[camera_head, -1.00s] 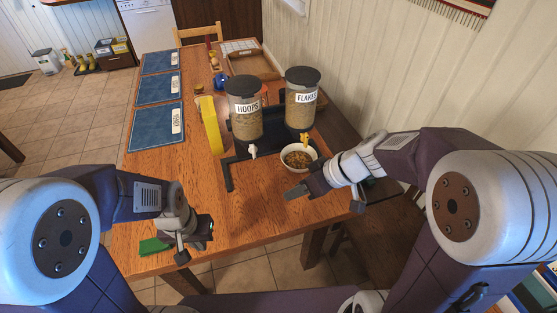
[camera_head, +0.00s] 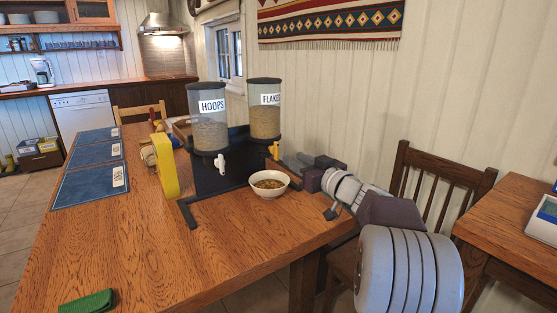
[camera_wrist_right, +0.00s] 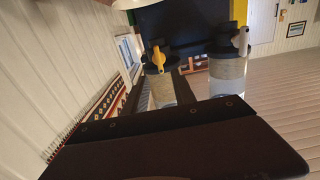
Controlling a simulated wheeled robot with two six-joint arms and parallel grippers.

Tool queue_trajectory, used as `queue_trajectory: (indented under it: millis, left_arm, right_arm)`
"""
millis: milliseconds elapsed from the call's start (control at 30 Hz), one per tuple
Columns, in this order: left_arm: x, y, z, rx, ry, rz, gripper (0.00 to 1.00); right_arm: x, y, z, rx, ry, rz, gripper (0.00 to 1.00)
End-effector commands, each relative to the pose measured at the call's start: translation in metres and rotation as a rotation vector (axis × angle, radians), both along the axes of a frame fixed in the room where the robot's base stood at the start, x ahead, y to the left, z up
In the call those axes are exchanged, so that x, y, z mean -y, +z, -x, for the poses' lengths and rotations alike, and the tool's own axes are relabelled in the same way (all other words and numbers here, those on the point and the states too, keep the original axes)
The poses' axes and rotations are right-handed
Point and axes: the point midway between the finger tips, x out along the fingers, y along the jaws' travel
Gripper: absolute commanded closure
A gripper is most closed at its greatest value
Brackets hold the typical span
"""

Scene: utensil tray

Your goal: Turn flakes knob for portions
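The flakes dispenser (camera_head: 264,122), a clear cylinder with a dark lid and a FLAKES label, stands at the right of the dark stand. Its yellow knob (camera_head: 274,150) is at its base; the knob also shows in the right wrist view (camera_wrist_right: 158,58). A white bowl (camera_head: 269,190) holding brown cereal sits in front of the stand. My right gripper (camera_head: 290,162) is just right of the yellow knob. Its two grey fingers look parted and empty; contact with the knob cannot be told. My left gripper is out of view.
The hoops dispenser (camera_head: 209,130) with a white knob (camera_head: 221,163) stands to the left. A yellow upright object (camera_head: 165,165) is beside the stand. Blue placemats (camera_head: 90,182) line the table's left side. A green cloth (camera_head: 87,301) lies at the front left. The front middle is clear.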

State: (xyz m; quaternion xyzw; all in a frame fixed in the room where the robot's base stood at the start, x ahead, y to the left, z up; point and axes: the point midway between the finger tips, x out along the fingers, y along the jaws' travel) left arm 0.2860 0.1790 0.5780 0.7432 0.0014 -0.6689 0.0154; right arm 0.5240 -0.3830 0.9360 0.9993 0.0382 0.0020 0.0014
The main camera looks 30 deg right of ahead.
Motion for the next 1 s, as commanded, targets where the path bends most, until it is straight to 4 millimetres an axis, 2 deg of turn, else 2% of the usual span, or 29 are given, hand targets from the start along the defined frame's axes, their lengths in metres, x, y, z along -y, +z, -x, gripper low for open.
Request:
queue_trajectory:
  millis: [200, 333, 500, 700, 733, 833, 1000]
  left_arm:
    - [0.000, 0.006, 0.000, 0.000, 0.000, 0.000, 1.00]
    - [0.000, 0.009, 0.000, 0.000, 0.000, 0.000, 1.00]
    - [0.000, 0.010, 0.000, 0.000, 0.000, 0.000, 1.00]
    - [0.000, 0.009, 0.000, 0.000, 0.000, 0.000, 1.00]
    - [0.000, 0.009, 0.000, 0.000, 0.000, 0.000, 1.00]
    - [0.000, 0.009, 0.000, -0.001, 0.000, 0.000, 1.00]
    - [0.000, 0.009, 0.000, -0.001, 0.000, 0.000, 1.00]
  right_arm:
    - [-0.005, 0.000, -0.047, -0.003, 0.004, -0.001, 0.68]
    - [-0.006, 0.000, -0.068, -0.003, 0.002, -0.002, 0.68]
    - [-0.007, -0.001, -0.080, -0.002, 0.001, 0.000, 0.68]
    - [-0.007, -0.001, -0.080, -0.002, 0.000, 0.000, 0.68]
    - [-0.007, -0.001, -0.080, -0.002, 0.000, -0.001, 0.71]
    - [-0.007, -0.001, -0.080, -0.002, 0.000, -0.001, 0.99]
    - [-0.007, -0.001, -0.080, -0.002, 0.000, -0.001, 1.00]
